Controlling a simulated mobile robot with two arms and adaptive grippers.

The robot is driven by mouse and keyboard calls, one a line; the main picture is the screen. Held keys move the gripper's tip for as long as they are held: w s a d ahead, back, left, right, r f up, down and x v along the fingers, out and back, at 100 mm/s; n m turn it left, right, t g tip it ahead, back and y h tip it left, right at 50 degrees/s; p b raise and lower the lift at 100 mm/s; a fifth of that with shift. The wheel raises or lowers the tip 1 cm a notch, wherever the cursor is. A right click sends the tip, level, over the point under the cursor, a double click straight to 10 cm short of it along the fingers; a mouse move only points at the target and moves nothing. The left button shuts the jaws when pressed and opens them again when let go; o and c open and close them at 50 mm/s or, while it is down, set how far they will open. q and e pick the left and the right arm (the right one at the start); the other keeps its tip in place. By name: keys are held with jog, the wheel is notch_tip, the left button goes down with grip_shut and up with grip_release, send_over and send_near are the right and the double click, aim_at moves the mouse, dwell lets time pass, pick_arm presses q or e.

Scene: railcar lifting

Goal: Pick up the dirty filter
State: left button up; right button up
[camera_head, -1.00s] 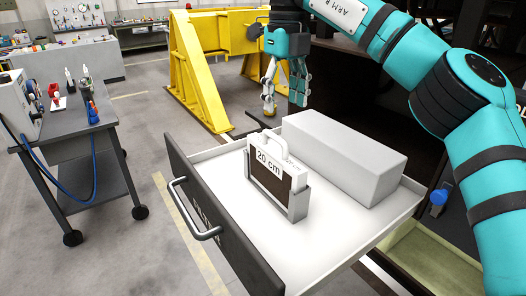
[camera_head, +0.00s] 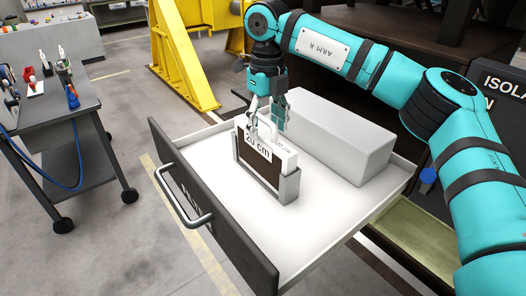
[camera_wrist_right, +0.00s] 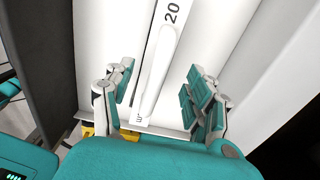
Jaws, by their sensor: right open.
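The filter (camera_head: 258,166) is a white-framed block with a brown face, a "20 cm" label and a white handle on top. It stands upright in a grey metal holder (camera_head: 288,189) in the open drawer. My right gripper (camera_head: 267,122) points down at the filter's top, its fingers apart around the handle. In the right wrist view the handle (camera_wrist_right: 158,72) runs between the open fingers (camera_wrist_right: 161,82), with gaps visible on both sides. The fingers partly hide the handle in the head view. My left gripper is not in view.
A long white box (camera_head: 335,135) lies behind the filter in the drawer (camera_head: 240,243), close to the right gripper. The drawer has a dark front with a metal handle (camera_head: 184,205). A grey wheeled cart (camera_head: 67,137) stands at the left, a yellow stand (camera_head: 180,58) behind.

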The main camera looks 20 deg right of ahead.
aim_at(263, 133)
jog(key=shift+a+f+p, duration=0.1)
jog(key=shift+f+p, duration=0.25)
jog(key=f, duration=0.1)
jog(key=f+p, duration=0.1)
jog(key=f, duration=0.1)
jog(key=shift+w+a+f+p, duration=0.1)
jog(key=shift+a+f+p, duration=0.15)
jog(key=shift+f+p, duration=0.15)
jog(key=shift+f, duration=0.35)
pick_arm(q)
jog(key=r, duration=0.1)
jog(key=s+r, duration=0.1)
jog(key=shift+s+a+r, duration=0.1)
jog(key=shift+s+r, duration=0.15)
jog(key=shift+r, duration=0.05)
pick_arm(e)
jog(key=shift+c, duration=0.3)
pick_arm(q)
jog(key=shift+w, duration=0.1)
pick_arm(e)
grip_shut()
